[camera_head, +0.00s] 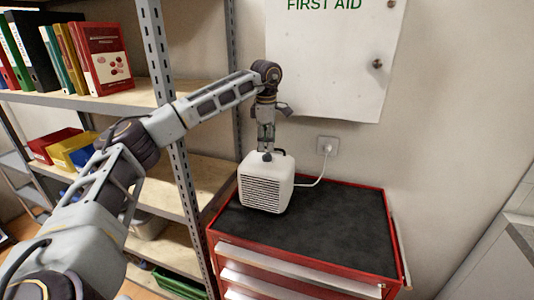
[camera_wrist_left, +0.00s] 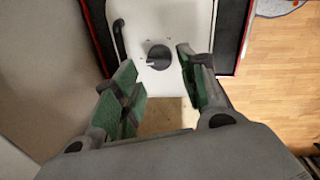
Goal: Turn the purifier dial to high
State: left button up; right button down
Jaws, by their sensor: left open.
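The white purifier (camera_head: 267,184) stands on the black top of a red tool cabinet, its slatted grille facing me. Its dark round dial (camera_wrist_left: 159,57) shows on the white top in the left wrist view, with small marks around it; I cannot read its setting. My left gripper (camera_head: 267,152) points down over the purifier's top. In the left wrist view its two green-padded fingers (camera_wrist_left: 158,82) are spread apart with nothing between them, just short of the dial in the picture. In the head view the gripper hides the dial. My right gripper is not in view.
The red tool cabinet (camera_head: 345,260) has free black top to the right of the purifier. A cord runs to a wall socket (camera_head: 327,146) behind it. A metal shelf (camera_head: 205,183) with books and bins stands at left, close beside my left arm. A first aid cabinet (camera_head: 330,60) hangs above.

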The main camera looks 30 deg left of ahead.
aim_at(267, 154)
pick_arm(q)
notch_tip(267, 154, down, 3)
jog(key=shift+w+a+f, duration=0.1)
jog(key=shift+f, duration=0.05)
jog(key=shift+w+f, duration=0.1)
jog(key=shift+f, duration=0.8)
jog(key=c, duration=0.8)
jog(key=shift+o, duration=0.2)
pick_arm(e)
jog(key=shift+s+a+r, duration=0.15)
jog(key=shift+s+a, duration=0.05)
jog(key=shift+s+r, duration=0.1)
